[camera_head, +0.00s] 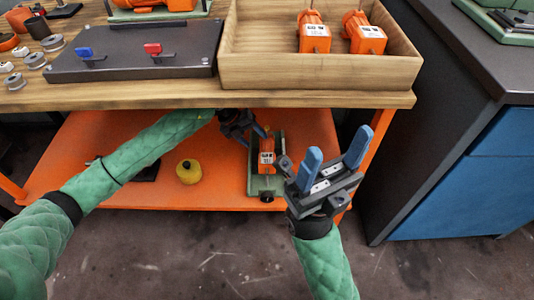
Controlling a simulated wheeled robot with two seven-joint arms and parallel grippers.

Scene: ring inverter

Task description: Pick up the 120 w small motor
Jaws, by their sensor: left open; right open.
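Two small orange motors with white labels, one (314,37) and another (366,36), stand in the wooden tray on the bench top. Another orange motor (266,158) sits on a green base (255,185) on the orange lower shelf. The labels are too small to read, so I cannot tell which is the 120 w one. My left gripper (256,136) is open under the bench edge, just above the shelf motor and partly hidden. My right gripper (335,160) is open and empty, its blue fingers pointing up, in front of the shelf and right of that motor.
The wooden tray (318,74) sits at the bench's right front, its walls around the two motors. A dark plate (140,58) with blue and red clamps lies left of it. A yellow round part (189,172) stands on the orange shelf (140,195). A blue cabinet (460,198) stands at right.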

